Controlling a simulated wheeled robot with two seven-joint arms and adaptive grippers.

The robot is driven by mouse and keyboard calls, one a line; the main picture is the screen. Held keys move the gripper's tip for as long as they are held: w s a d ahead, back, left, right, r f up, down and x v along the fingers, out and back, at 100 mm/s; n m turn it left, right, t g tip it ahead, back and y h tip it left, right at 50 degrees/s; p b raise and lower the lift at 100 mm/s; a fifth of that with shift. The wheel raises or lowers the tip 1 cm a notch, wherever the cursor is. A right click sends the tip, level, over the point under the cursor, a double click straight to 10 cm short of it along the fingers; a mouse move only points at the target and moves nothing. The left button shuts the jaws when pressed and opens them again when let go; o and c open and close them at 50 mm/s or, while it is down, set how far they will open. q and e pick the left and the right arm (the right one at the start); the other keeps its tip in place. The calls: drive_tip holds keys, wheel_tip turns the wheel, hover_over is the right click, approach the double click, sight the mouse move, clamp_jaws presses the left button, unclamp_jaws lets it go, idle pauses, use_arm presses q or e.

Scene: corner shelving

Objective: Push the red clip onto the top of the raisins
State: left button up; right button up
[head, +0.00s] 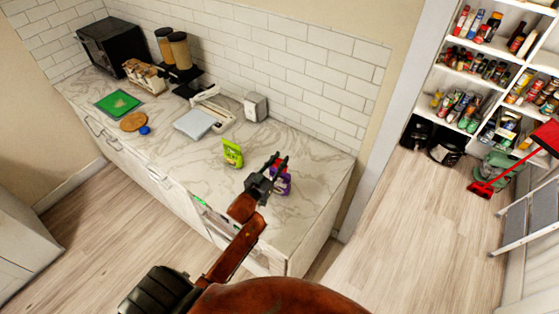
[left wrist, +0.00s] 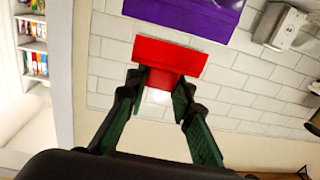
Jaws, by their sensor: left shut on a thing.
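The raisins are a purple bag (head: 283,186) standing on the counter near its right end, partly hidden behind my left gripper (head: 277,163). The bag also shows at the top of the left wrist view (left wrist: 190,14). The red clip (left wrist: 168,54) is between the fingertips of my left gripper (left wrist: 161,84), which is shut on it. The clip lies just short of the purple bag's edge in that view; I cannot tell whether they touch. My right gripper is not in view.
A green bag (head: 232,153) stands left of the raisins on the marble counter (head: 207,168). A white scale-like device (head: 195,123), a toaster-like box (head: 255,106), a green board (head: 119,103) and jars (head: 180,50) are farther left. The counter's right end is clear.

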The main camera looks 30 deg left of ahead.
sight(279, 164)
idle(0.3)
use_arm(q)
drive_tip(key=shift+p, duration=0.45)
idle(0.6)
idle(0.6)
drive_tip(key=shift+f, duration=0.4)
drive_tip(key=shift+f+b, duration=0.35)
drive_tip(key=shift+f, duration=0.3)
drive_tip(key=shift+f, duration=0.5)
drive_tip(key=o, duration=0.7)
drive_tip(key=shift+o, duration=0.9)
